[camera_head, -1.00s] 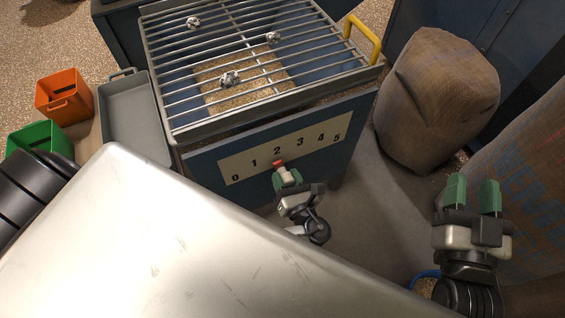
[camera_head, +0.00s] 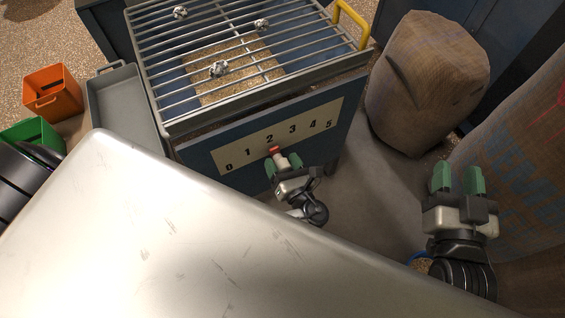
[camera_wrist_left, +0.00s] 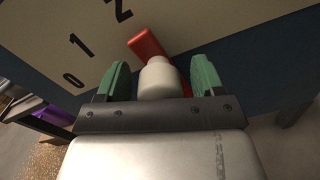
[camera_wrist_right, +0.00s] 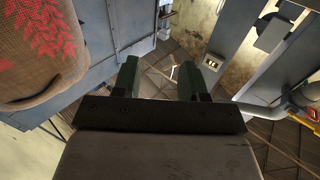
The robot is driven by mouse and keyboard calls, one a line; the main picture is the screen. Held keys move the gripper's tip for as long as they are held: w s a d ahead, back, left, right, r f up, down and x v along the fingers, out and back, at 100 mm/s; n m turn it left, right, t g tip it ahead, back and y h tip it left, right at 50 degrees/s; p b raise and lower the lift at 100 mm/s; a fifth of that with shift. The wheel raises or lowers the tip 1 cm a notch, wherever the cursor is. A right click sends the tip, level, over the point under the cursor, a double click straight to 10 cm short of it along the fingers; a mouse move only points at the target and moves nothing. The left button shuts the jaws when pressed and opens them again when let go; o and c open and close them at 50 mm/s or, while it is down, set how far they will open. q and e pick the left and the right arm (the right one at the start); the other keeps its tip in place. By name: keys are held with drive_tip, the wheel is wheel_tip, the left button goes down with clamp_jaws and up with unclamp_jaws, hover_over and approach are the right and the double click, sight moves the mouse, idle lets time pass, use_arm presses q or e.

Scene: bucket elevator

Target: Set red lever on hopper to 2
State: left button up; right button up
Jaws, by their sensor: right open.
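The hopper (camera_head: 215,155) has a cream scale plate (camera_head: 308,112) numbered 0 to 5 on its front. A white knob (camera_wrist_left: 160,78) sits on the lever. My left gripper (camera_head: 283,163) is at the lever, its green fingers apart on either side of the knob, with a small gap showing at each side. My right gripper (camera_head: 457,180) is open and empty, well to the right, before a sack.
A metal grate (camera_head: 205,88) with several crumpled bits tops the hopper, with a yellow handle (camera_head: 352,22). A grey tray (camera_head: 115,92), orange bin (camera_head: 52,92) and green bin (camera_head: 33,132) stand left. A brown sack (camera_head: 425,85) stands right. Floor between hopper and sack is clear.

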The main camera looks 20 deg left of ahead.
use_arm(q)
drive_tip(key=shift+s, duration=0.1)
drive_tip(key=shift+s+d, duration=0.1)
drive_tip(key=shift+d, duration=0.1)
drive_tip(key=p+v, duration=0.1)
drive_tip(key=v, duration=0.9)
drive_tip(key=shift+p, duration=0.3)
use_arm(e)
drive_tip(key=f+g, duration=0.1)
drive_tip(key=s+f+g+h, duration=0.1)
drive_tip(key=f, duration=0.1)
drive_tip(key=d+f+g, duration=0.1)
drive_tip(key=g, duration=0.1)
drive_tip(key=shift+s+d+f, duration=0.1)
drive_tip(key=shift+s+f, duration=0.1)
drive_tip(key=shift+f, duration=0.15)
use_arm(q)
drive_tip(key=shift+s+f, duration=0.1)
drive_tip(key=shift+s, duration=0.05)
